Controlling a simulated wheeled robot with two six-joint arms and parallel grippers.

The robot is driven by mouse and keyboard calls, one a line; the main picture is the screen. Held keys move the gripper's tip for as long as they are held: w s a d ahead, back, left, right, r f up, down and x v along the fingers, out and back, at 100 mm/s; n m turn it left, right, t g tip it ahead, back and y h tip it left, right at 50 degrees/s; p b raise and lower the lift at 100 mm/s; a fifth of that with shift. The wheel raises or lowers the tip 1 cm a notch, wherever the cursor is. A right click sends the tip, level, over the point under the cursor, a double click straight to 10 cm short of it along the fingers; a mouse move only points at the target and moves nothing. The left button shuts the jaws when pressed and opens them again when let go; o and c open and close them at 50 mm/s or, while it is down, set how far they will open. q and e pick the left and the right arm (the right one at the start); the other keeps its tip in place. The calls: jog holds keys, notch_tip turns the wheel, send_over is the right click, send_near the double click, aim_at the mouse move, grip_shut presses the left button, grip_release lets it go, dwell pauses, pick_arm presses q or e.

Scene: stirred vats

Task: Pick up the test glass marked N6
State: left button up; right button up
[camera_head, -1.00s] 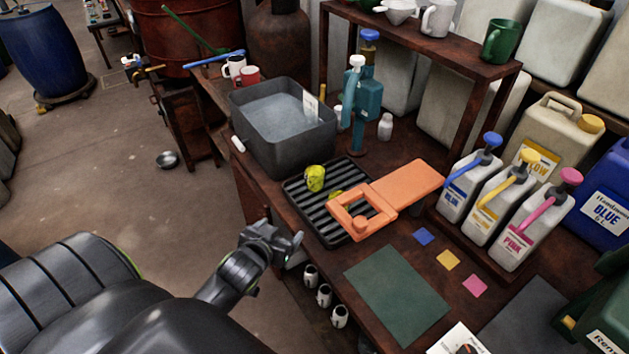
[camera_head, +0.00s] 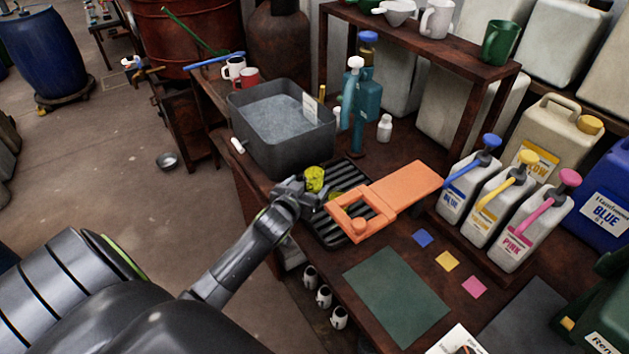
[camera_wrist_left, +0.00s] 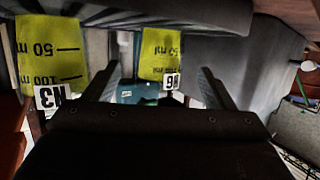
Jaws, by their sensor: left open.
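Two yellow test glasses show in the left wrist view, their print upside down. The N6 glass (camera_wrist_left: 160,57) carries a white N6 tag (camera_wrist_left: 171,82) and appears between my open fingers, ahead of them. The N3 glass (camera_wrist_left: 50,55) is larger in view, at the left, outside the fingers. In the head view one yellow glass (camera_head: 315,177) stands on the black ribbed rack (camera_head: 345,173); its tag is unreadable there, and the other is mostly hidden. My left gripper (camera_head: 303,188) is open and empty at the rack's left edge, close beside that glass. My right gripper is out of view.
An orange frame with a plate (camera_head: 405,190) lies across the rack's right side. A grey water basin (camera_head: 290,150) stands behind the rack, with a teal pump (camera_head: 357,115) beside it. Pump bottles (camera_head: 490,205) stand at the right. The green mat (camera_head: 397,297) is bare.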

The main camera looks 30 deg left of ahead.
aim_at(310, 182)
pick_arm(q)
jog(key=shift+x, duration=2.65)
jog(key=shift+r, duration=0.15)
jog(key=c, duration=1.1)
